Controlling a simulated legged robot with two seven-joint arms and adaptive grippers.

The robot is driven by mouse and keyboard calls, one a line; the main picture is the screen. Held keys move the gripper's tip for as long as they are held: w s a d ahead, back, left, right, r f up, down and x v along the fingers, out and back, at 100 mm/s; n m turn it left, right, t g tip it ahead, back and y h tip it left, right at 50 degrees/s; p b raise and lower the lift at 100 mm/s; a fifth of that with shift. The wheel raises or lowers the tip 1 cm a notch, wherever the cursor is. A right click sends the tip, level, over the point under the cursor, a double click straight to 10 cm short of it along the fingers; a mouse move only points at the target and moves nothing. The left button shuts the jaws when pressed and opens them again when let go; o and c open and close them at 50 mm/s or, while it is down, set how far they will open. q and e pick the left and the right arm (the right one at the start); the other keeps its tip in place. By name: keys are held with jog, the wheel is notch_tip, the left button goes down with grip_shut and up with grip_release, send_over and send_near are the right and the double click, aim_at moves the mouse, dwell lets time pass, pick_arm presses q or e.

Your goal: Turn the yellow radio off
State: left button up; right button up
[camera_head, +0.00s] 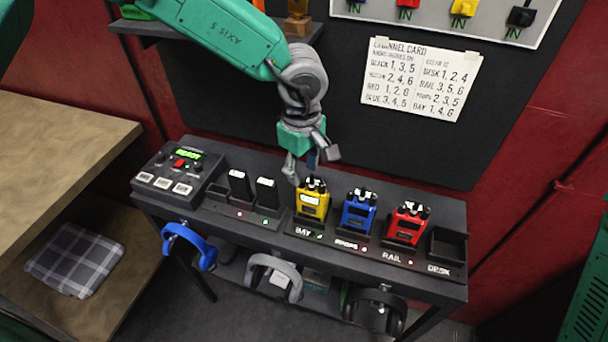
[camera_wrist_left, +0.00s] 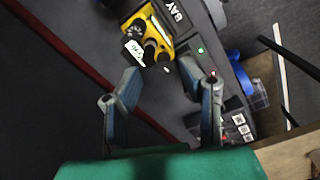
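The yellow radio (camera_head: 312,204) stands upright in the slot labelled BAY on the dark console table, with knobs on its top. My left gripper (camera_head: 308,165) is just above and behind the radio's top in the head view. Its two fingers (camera_wrist_left: 163,88) are spread apart with nothing between them. I cannot tell from the head view whether a finger touches a knob. My right gripper is out of view.
A blue radio (camera_head: 357,212) and a red radio (camera_head: 407,224) stand close on the right, then an empty DESK slot (camera_head: 446,246). Black battery packs (camera_head: 266,194) sit in a charger on the left. A channel card (camera_head: 420,78) hangs on the wall. Headsets (camera_head: 188,245) hang below.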

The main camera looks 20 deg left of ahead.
aim_at(302, 179)
pick_arm(q)
jog(key=shift+a+f, duration=0.15)
jog(key=shift+f, duration=0.6)
jog(key=shift+a+f, duration=0.1)
jog(key=shift+f, duration=0.65)
jog(key=shift+d, duration=0.1)
jog(key=shift+c, duration=0.3)
jog(key=shift+d, duration=0.1)
grip_shut()
jog(key=shift+n, duration=0.3)
jog(key=n, duration=0.4)
jog(key=shift+p, duration=0.4)
jog(key=n, duration=0.5)
jog(key=shift+n, duration=0.3)
